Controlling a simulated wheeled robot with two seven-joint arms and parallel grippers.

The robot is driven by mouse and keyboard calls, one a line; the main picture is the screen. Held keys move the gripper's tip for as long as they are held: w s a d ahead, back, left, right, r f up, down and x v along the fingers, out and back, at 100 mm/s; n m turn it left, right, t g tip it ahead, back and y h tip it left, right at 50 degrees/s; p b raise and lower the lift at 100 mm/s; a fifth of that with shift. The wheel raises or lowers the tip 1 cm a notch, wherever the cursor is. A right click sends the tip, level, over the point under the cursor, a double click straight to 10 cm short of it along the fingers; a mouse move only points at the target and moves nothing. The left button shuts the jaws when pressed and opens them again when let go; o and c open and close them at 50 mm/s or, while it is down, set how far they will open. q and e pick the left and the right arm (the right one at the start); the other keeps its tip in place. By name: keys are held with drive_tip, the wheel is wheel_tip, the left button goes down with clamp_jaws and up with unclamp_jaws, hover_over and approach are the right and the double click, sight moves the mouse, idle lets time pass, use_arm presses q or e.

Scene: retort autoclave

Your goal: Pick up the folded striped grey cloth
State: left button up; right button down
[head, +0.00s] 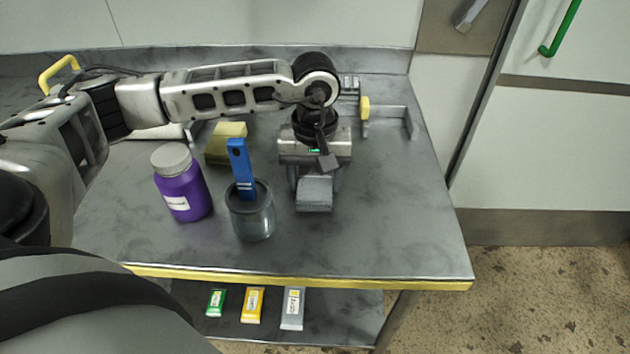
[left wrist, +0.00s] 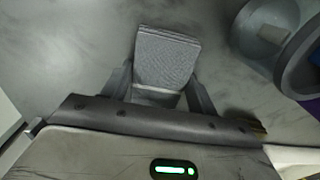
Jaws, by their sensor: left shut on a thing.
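The folded striped grey cloth (head: 314,194) is at the right half of the steel table, below my left gripper (head: 315,184). In the left wrist view the cloth (left wrist: 165,58) sits between the two fingers of my left gripper (left wrist: 158,88), its far part sticking out beyond them. The left gripper is shut on the cloth. Whether the cloth touches the table is hard to tell. My right gripper shows in neither view.
A grey pot (head: 251,222) with a blue-handled tool (head: 241,168) stands just left of the cloth. A purple bottle (head: 181,184) and a yellow sponge-like block (head: 226,143) are further left. A metal fixture (head: 393,122) is behind right. The table's right front is clear.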

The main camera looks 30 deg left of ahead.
sight(315, 181)
use_arm(q)
wheel_tip(315, 181, up, 10)
drive_tip(key=shift+b, duration=0.45)
